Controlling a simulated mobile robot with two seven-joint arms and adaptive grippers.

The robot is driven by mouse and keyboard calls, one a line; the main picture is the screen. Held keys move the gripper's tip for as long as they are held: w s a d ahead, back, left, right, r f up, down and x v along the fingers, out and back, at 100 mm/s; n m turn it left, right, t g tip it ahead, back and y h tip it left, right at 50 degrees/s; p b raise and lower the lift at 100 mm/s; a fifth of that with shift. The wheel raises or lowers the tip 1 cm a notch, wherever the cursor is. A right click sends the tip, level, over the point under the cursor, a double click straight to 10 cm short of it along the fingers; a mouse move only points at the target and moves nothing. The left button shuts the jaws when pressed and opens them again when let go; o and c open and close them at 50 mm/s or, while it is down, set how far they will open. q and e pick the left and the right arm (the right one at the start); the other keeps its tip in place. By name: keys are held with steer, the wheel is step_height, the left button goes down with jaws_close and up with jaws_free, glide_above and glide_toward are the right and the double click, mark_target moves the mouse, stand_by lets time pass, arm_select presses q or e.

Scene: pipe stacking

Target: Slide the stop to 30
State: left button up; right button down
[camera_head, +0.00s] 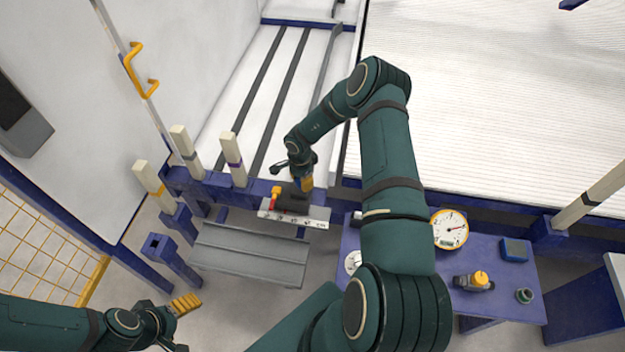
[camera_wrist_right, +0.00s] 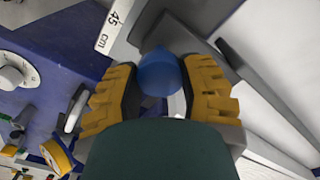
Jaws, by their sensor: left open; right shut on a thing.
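The stop (camera_head: 291,201) is a dark block on a pale ruled scale (camera_head: 318,222) at the front of the rack in the head view. My right gripper (camera_head: 305,184) reaches down onto it and hides part of it. In the right wrist view, the yellow-padded fingers of my right gripper (camera_wrist_right: 160,88) are closed around a blue rounded knob (camera_wrist_right: 159,72). The scale's end, marked "45 cm", shows beside it in the right wrist view (camera_wrist_right: 111,27). The 30 mark cannot be read clearly. My left gripper (camera_head: 182,325) is open and empty at the lower left.
A grey sloped tray (camera_head: 250,255) lies below the scale. A blue table (camera_head: 500,262) at the right holds a round dial (camera_head: 449,229), a yellow-topped device (camera_head: 477,281) and a blue box (camera_head: 514,250). Pale posts (camera_head: 233,158) stand left of the stop.

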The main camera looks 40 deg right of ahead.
steer(key=w+a, duration=0.4)
steer(key=w, duration=0.1)
steer(key=shift+s, duration=0.1)
steer(key=shift+c, duration=2)
jaws_free()
steer(key=shift+r, duration=0.1)
step_height(320, 180, up, 12)
